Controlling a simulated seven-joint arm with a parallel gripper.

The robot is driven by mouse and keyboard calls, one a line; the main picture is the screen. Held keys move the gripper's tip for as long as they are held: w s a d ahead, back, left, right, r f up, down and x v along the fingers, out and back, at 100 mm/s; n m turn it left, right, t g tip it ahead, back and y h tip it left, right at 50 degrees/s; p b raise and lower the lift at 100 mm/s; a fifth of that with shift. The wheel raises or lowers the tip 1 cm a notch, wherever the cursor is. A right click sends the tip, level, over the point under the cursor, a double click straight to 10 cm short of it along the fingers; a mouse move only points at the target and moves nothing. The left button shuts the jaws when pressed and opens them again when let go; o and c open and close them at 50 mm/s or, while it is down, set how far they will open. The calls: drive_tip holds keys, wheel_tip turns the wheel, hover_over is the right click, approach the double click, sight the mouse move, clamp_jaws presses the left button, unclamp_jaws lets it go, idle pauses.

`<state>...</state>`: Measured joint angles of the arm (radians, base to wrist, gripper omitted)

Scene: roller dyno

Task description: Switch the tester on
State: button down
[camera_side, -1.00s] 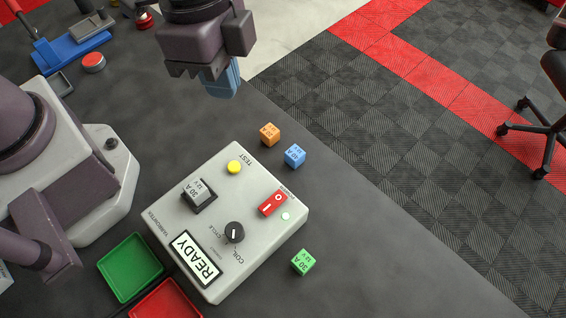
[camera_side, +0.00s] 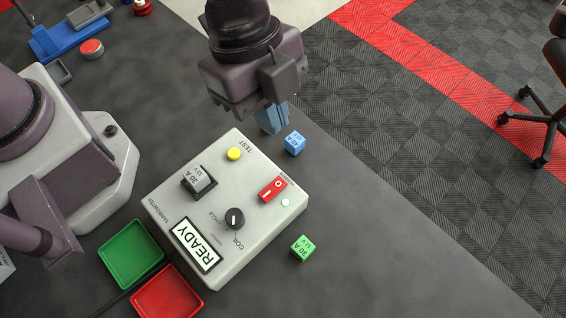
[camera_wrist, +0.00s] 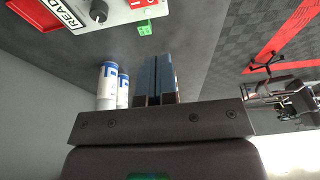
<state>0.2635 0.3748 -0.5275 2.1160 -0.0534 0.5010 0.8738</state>
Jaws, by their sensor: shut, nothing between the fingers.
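The tester (camera_side: 200,222) is a light grey box on the dark table, with its READY display (camera_side: 197,246) lit. A red rocker switch (camera_side: 272,190) marked I and O is on its right part, beside a small pale green lamp (camera_side: 285,203). It also carries a yellow TEST button (camera_side: 234,154), a black knob (camera_side: 235,218) and a grey 30 A relay (camera_side: 199,181) in a socket. The tester's edge (camera_wrist: 120,12) shows at the top of the wrist view. My gripper (camera_side: 273,120) is shut and empty, beyond the TEST end, apart from the switch. Its blue fingers (camera_wrist: 157,60) are together.
A blue cube (camera_side: 294,143) is close to my fingers; a green cube (camera_side: 303,248) lies right of the tester. Green (camera_side: 131,254) and red (camera_side: 167,298) trays lie at front left. Blue-labelled white cylinders (camera_wrist: 107,85) stand behind in the wrist view.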

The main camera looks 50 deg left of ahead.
approach(286, 182)
drive_tip(key=x, duration=0.5)
drive_tip(key=shift+d+f, duration=0.1)
drive_tip(key=shift+d, duration=0.3)
drive_tip(key=shift+f, duration=0.8)
drive_tip(key=shift+w+f+g, duration=0.2)
drive_tip(key=shift+f+g, duration=0.2)
drive_tip(key=shift+s, duration=0.1)
drive_tip(key=shift+r, duration=0.1)
drive_tip(key=shift+r, duration=0.8)
